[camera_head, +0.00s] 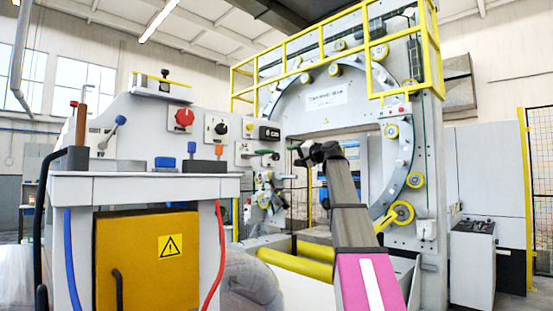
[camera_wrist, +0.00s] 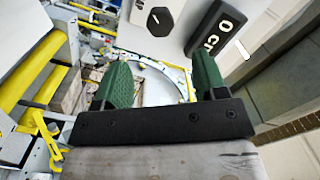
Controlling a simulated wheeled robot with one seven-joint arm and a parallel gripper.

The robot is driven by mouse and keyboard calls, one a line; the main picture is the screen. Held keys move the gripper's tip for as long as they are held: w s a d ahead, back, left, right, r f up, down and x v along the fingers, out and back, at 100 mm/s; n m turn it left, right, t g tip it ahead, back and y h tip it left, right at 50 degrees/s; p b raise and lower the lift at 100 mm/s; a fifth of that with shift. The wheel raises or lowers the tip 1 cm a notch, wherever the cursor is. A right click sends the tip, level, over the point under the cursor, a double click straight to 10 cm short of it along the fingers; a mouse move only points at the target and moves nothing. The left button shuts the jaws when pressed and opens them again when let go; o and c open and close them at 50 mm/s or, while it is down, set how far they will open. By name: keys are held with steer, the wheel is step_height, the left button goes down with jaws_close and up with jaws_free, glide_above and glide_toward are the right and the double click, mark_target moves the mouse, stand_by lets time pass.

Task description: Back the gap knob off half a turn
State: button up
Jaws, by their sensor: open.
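The gap knob's label cannot be read. On the grey panel in the head view, a black knob (camera_head: 221,129) sits on a white plate. In the wrist view, a black knob with a pale mark (camera_wrist: 159,20) sits on a white plate near the top edge, beside a black readout (camera_wrist: 212,30) with white digits. My gripper (camera_wrist: 161,60) is open and empty, its green fingers wide apart. The knob appears beyond the fingertips, apart from them. My arm end shows right of the panel in the head view.
A ring machine (camera_head: 398,160) with yellow rollers and yellow railings (camera_head: 325,45) stands behind. An orange cabinet door (camera_head: 148,262) is below left.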

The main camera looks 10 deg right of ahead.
mark_target(277, 157)
steer(key=w+a+n, duration=0.1)
steer(key=w+a, duration=0.1)
steer(key=w, duration=0.1)
steer(key=w+a, duration=0.2)
steer(key=w, duration=0.1)
steer(key=w+a+n, duration=0.1)
steer(key=w+a, duration=0.2)
steer(key=shift+n, duration=0.3)
